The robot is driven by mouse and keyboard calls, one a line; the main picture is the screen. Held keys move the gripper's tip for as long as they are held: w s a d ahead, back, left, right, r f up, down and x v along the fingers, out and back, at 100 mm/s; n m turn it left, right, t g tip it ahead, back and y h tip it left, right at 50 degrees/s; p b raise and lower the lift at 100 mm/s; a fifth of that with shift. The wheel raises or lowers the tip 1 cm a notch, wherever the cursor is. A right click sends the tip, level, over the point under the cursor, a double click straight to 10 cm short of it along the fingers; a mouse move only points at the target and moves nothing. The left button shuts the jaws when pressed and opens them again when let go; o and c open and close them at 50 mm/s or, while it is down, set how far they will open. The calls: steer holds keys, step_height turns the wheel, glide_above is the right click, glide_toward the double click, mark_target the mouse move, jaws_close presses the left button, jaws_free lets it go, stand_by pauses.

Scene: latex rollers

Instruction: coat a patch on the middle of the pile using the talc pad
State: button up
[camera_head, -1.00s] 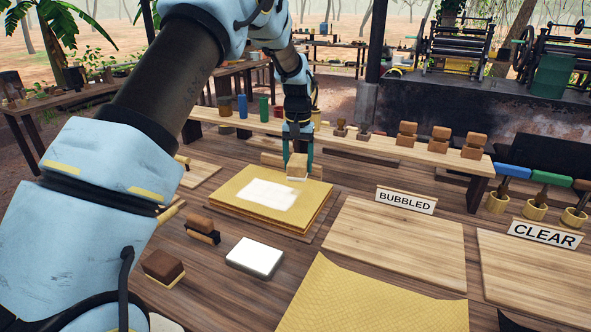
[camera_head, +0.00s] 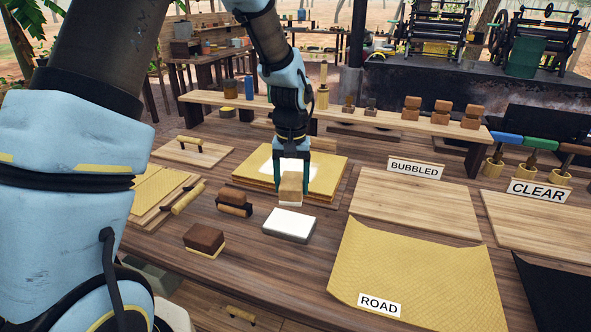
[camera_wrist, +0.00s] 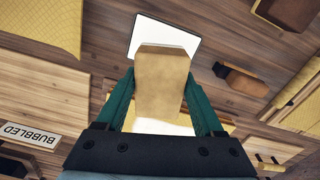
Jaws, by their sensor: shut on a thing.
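The pile (camera_head: 327,176) is a stack of yellow sheets on a board in the middle of the table. A white patch (camera_head: 264,166) shows on its top, partly hidden by my gripper. My gripper (camera_head: 291,178) is shut on the talc pad (camera_head: 290,190), a tan block with a pale underside. The pad is over the pile's front edge, near a white slab (camera_head: 291,225) in front of it. In the wrist view the green fingers hold the pad (camera_wrist: 160,85) on both sides, with the white slab (camera_wrist: 150,30) beyond it. Contact below the pad cannot be told.
Brown-handled blocks (camera_head: 204,238) and a roller (camera_head: 188,198) lie to the left. The BUBBLED board (camera_head: 415,207) and CLEAR board (camera_head: 540,222) are at right, and a yellow ROAD sheet (camera_head: 420,265) is in front. A raised shelf (camera_head: 380,143) with stamps and bottles runs behind.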

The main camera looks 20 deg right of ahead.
steer(key=shift+s+a+f, duration=0.15)
steer(key=shift+s+a, duration=0.45)
steer(key=shift+f, duration=0.15)
steer(key=shift+f+b, duration=2.25)
steer(key=shift+f, duration=0.55)
steer(key=shift+f+b, duration=0.3)
steer(key=shift+f, duration=0.3)
steer(key=shift+r, duration=0.15)
steer(key=shift+r+p, duration=2.7)
steer(key=shift+r, duration=0.75)
